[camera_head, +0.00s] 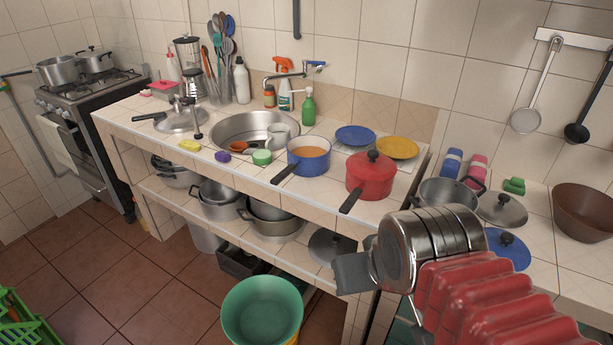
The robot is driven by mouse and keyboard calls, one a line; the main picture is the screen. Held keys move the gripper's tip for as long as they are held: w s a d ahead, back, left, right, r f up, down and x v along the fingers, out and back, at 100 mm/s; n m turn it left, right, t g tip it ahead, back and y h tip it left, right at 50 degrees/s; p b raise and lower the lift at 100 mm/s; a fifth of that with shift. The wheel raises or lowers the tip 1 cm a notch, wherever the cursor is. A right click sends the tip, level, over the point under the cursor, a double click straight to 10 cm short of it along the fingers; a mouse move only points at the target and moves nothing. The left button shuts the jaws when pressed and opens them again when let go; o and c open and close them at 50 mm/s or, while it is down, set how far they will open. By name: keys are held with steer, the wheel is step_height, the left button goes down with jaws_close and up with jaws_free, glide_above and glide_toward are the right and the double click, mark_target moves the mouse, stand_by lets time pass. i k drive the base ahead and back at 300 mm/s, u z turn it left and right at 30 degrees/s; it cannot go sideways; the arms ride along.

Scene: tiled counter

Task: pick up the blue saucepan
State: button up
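The blue saucepan (310,168) stands upright on the tiled counter (335,197), right of the sink. It has no lid, and its inside looks orange-brown. My gripper (348,273) is in the lower right, at the end of my silver and red arm. In the picture it is below and right of the saucepan, apart from it. Its grey end points left, and I cannot make out separate fingers or whether they are open. No object shows in it.
A lidded red saucepan (370,181) stands close right of the blue one. A blue plate (355,135) and yellow plate (397,147) lie behind. A cup (278,134) and green container (262,157) are left, by the sink (230,127). A green bucket (262,315) stands below the counter.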

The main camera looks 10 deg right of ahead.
mark_target(308, 156)
steer(key=k, duration=1.2)
steer(key=z, duration=0.35)
steer(key=i, duration=1.65)
steer(key=u, duration=0.15)
